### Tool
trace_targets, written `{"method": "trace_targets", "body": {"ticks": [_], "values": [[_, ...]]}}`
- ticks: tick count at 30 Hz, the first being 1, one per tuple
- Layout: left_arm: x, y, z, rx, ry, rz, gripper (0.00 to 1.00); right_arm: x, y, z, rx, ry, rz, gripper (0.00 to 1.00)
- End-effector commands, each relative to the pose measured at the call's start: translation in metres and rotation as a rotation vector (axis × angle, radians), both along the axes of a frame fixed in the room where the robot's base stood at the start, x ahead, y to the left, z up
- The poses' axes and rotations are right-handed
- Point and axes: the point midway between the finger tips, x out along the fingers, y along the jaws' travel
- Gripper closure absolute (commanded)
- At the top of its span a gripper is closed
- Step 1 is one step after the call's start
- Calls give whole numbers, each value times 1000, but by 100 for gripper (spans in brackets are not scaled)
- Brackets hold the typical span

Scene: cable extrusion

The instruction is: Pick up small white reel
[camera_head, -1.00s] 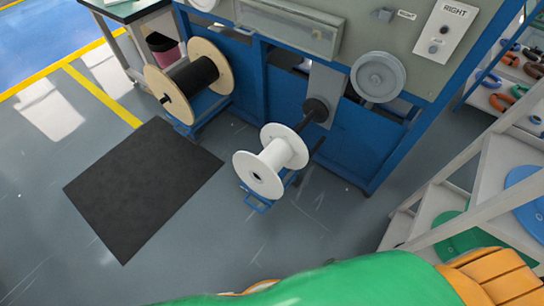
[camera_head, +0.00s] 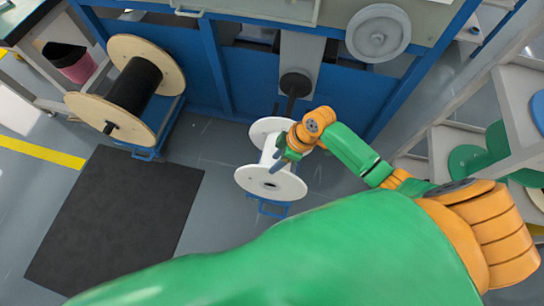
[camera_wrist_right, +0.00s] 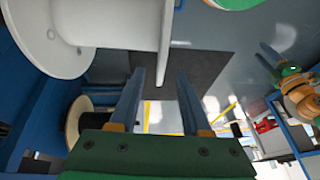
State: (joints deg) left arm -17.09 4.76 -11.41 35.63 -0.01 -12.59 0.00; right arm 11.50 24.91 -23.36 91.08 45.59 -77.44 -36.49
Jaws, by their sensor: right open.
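The small white reel (camera_head: 270,182) stands on a blue stand in front of the machine, its near flange facing me. My right gripper (camera_head: 281,158) reaches in from the right over the reel and hides part of its core. In the right wrist view the reel (camera_wrist_right: 60,35) fills the upper left. There my right gripper (camera_wrist_right: 160,75) is open, and the edge of a white flange shows between its fingertips. I cannot tell whether they touch. My left gripper (camera_wrist_right: 268,58) seems to show small at the right of the wrist view; its opening is unclear.
A wooden reel of black cable (camera_head: 130,90) stands to the left, with a dark mat (camera_head: 115,220) on the floor before it. The blue machine frame (camera_head: 245,85) is close behind the white reel. A shelf rack (camera_head: 520,100) stands at the right.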

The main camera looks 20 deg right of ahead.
Motion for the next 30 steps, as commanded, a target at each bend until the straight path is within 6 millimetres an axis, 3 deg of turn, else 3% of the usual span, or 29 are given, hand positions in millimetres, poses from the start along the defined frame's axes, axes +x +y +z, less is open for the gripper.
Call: {"method": "trace_targets", "body": {"ticks": [6,14,15,20,30], "values": [[-3,-3,-14,-5,7,1,53,2,16,-42,1,2,-3,52],[-3,-3,-13,-5,6,1,53,4,19,-47,-2,-1,-4,52],[-3,-3,-13,-5,6,0,53,4,19,-47,-2,-1,-4,55],[-3,-3,-13,-4,6,0,53,4,19,-47,-2,0,-5,98],[-2,-2,-13,-4,4,0,53,4,19,-47,-1,-1,-5,100]]}}
